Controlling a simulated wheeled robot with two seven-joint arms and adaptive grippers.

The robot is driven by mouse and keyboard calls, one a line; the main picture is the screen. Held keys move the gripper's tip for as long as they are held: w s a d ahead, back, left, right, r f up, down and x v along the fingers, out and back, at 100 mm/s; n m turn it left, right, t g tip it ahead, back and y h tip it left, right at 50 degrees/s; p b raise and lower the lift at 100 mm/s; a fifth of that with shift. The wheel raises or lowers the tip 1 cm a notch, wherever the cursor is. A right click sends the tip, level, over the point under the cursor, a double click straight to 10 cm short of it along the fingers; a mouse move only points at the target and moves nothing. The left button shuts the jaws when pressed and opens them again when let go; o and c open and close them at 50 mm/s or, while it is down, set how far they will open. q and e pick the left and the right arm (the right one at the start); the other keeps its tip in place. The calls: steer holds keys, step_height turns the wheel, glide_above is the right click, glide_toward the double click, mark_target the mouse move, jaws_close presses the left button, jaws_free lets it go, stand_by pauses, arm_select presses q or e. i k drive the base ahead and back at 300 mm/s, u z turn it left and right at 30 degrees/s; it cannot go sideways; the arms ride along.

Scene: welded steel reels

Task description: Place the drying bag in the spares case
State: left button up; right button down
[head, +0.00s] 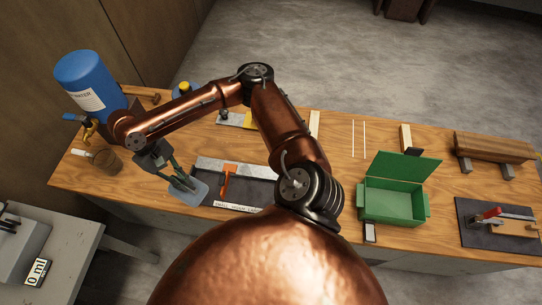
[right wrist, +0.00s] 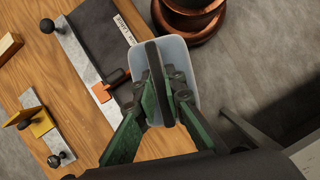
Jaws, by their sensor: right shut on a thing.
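The drying bag appears as a pale blue-white rounded piece with a dark strip across it (head: 190,196); it also shows in the right wrist view (right wrist: 192,66). My right gripper (head: 179,182) points down, shut on the bag's dark strip, and holds it above the bench's front edge, left of the dark mat. The fingers show on both sides of the strip in the right wrist view (right wrist: 163,88). The spares case (head: 392,222) is a green box on the right half of the bench, lid raised at its back, its visible inside empty. My left gripper is out of view.
A dark mat (head: 258,191) with a metal strip and an orange-handled tool lies right of the gripper. A blue bottle (head: 85,80) and a brown jar (head: 106,162) stand at left. A toggle clamp on a plate (head: 490,238) lies right of the case. My arm crosses the bench's middle.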

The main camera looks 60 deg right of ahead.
mark_target(386, 206)
steer(key=k, duration=0.15)
steer(key=z, duration=2.5)
